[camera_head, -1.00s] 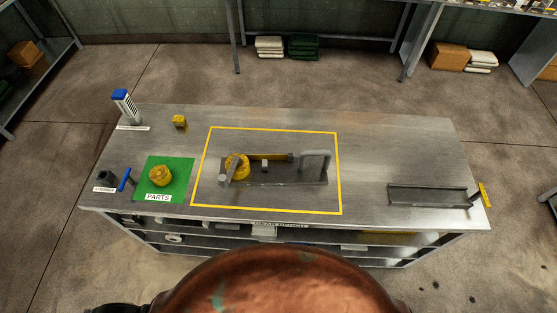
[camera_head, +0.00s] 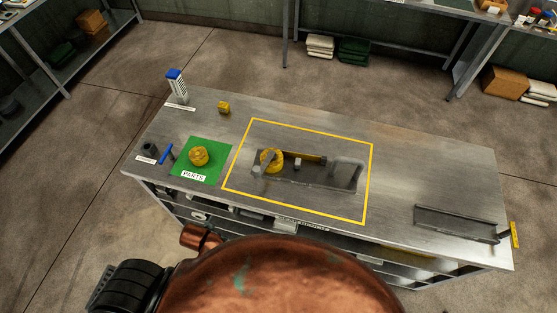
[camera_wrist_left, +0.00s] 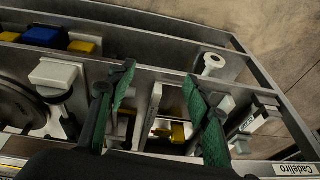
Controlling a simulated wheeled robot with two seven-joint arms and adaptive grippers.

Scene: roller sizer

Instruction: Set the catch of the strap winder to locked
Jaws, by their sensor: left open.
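A device on a dark base plate (camera_head: 310,181) sits inside a yellow outline on the metal bench. It has a yellow roller (camera_head: 271,160) at its left, a grey lever beside the roller, a yellow bar behind, a small pale block in the middle and a grey upright plate at its right. I cannot tell which part is the catch, or its setting. My left gripper (camera_wrist_left: 160,75) is open and empty in the left wrist view, before the shelves under the bench. It is away from the device. My right gripper is not in view.
A green parts mat (camera_head: 215,151) with a yellow roller (camera_head: 199,156) lies left of the outline. A blue-topped holder (camera_head: 177,86), yellow block (camera_head: 224,107) and blue-handled tool (camera_head: 167,154) stand nearby. A shallow tray (camera_head: 455,229) lies at the right. The bench between is clear.

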